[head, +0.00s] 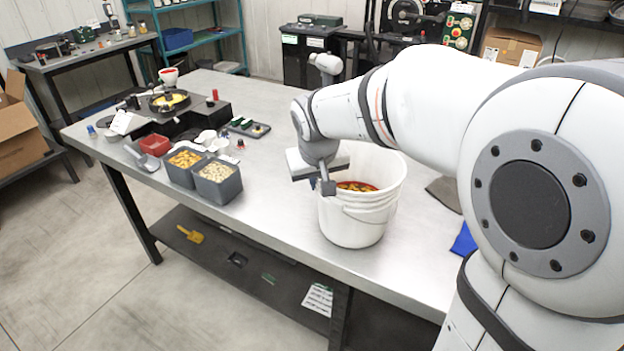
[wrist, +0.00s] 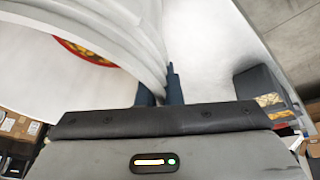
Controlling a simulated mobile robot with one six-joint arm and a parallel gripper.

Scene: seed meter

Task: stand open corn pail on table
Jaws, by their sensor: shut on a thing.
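A white open pail (head: 352,215) is upright at the near edge of the metal table (head: 275,225). Yellow and red contents show inside it, and they show again in the wrist view, where the pail's wall and rim (wrist: 120,30) fill the upper left. My gripper (head: 326,178) is at the pail's left rim. In the wrist view my gripper's two dark fingers (wrist: 160,88) are shut on the pail's wall. I cannot tell whether the pail's base touches the table.
Two grey bins (head: 218,186) of seed stand left of the pail, with a red box (head: 155,145), a scoop (head: 142,158) and a seed meter stand (head: 172,108) farther left. A blue cloth (head: 464,241) lies to the right. Bare table lies between the bins and the pail.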

